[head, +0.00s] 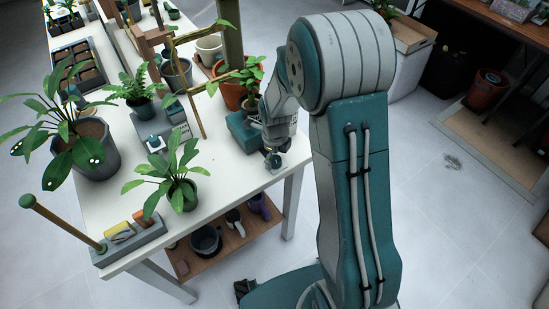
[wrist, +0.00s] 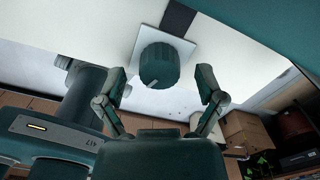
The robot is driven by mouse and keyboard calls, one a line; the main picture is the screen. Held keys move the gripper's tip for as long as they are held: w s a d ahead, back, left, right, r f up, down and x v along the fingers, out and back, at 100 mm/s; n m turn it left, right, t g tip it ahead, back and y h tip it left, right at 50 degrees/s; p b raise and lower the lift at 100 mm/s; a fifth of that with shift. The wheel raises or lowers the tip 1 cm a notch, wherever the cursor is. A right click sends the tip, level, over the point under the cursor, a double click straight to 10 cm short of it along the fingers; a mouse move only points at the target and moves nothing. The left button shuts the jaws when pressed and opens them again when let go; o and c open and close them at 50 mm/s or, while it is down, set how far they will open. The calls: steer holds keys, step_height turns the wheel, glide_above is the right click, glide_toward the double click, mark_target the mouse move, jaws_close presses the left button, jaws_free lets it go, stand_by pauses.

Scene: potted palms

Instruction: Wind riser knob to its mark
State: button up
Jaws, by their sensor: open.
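The riser knob (wrist: 159,66) is a dark teal, ridged round knob on a white square plate (wrist: 178,45) in the wrist view. A pale pointer or mark shows at its lower edge; I cannot tell how they line up. My gripper (wrist: 161,73) is open, one finger to each side of the knob in the picture, with clear gaps and no contact visible. In the head view, my gripper (head: 273,158) is small at the table's right edge, its fingers hard to make out.
The white table (head: 225,165) carries several potted plants. A broad-leaved plant (head: 176,180) stands in front of the knob and a teal box (head: 243,130) beside my gripper. A grey block with a tall stick (head: 130,235) is at the near corner. The lower shelf (head: 215,258) holds pots.

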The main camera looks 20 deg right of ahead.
mark_target(274, 158)
step_height(274, 158, up, 11)
stand_by(0.3)
steer(key=shift+a, duration=0.1)
